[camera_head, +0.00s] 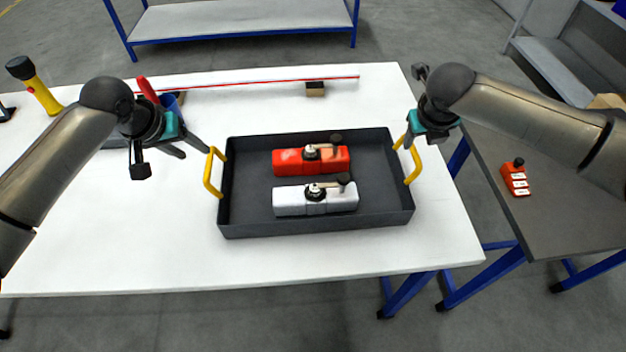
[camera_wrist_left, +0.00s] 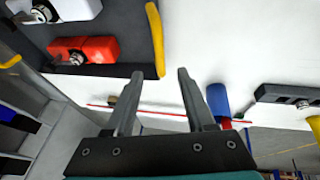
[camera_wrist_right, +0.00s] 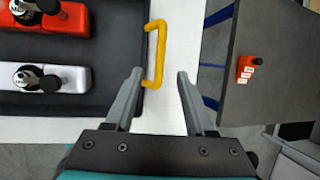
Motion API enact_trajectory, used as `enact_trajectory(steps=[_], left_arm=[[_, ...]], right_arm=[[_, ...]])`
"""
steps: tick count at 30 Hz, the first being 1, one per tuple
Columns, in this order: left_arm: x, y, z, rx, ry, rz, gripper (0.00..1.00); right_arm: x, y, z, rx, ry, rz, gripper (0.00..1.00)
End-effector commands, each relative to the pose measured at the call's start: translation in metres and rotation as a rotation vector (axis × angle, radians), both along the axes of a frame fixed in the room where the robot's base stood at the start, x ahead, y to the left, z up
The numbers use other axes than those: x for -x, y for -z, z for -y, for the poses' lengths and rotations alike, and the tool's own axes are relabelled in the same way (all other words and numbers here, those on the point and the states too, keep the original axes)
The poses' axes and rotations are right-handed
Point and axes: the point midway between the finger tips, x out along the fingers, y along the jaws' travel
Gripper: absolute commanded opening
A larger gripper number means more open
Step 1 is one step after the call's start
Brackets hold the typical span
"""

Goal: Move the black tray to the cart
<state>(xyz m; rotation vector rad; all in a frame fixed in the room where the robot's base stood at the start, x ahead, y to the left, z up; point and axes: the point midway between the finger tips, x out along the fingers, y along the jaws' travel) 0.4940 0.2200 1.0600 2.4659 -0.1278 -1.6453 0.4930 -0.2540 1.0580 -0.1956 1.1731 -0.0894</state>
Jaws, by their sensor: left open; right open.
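The black tray (camera_head: 315,228) lies on the white table, with a yellow handle at each end. Inside it are a red part (camera_head: 290,162) and a white part (camera_head: 288,202), side by side. My right gripper (camera_head: 411,143) is open at the right handle (camera_head: 412,165). In the right wrist view that handle (camera_wrist_right: 158,55) is near the left fingertip. The cart is not clearly identifiable.
The white table (camera_head: 130,245) has free room in front of the tray. A grey-topped table (camera_head: 560,215) at right carries an orange control box (camera_head: 515,178).

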Motion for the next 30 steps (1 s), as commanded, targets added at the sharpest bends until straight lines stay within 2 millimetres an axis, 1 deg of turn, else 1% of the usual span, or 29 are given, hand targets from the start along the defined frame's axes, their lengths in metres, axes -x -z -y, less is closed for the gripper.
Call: enact_trajectory(steps=[1,6,15,22,30], left_arm=[[-0.003,0.009,0.002,0.0,0.0,-0.003,0.55],[-0.013,0.032,0.006,-0.001,0.0,-0.002,0.55],[-0.029,0.066,0.013,0.001,0.0,0.0,0.55],[-0.034,0.079,0.015,0.0,0.0,0.001,0.55],[-0.035,0.082,0.015,-0.001,0.002,0.001,0.55]], right_arm=[[-0.003,0.008,0.001,0.0,0.001,-0.002,0.55],[-0.013,0.032,0.006,0.001,0.002,-0.002,0.55],[-0.028,0.066,0.012,-0.001,0.0,0.0,0.55],[-0.034,0.079,0.015,-0.001,-0.001,0.0,0.55],[-0.035,0.082,0.016,0.0,-0.001,0.001,0.55]])
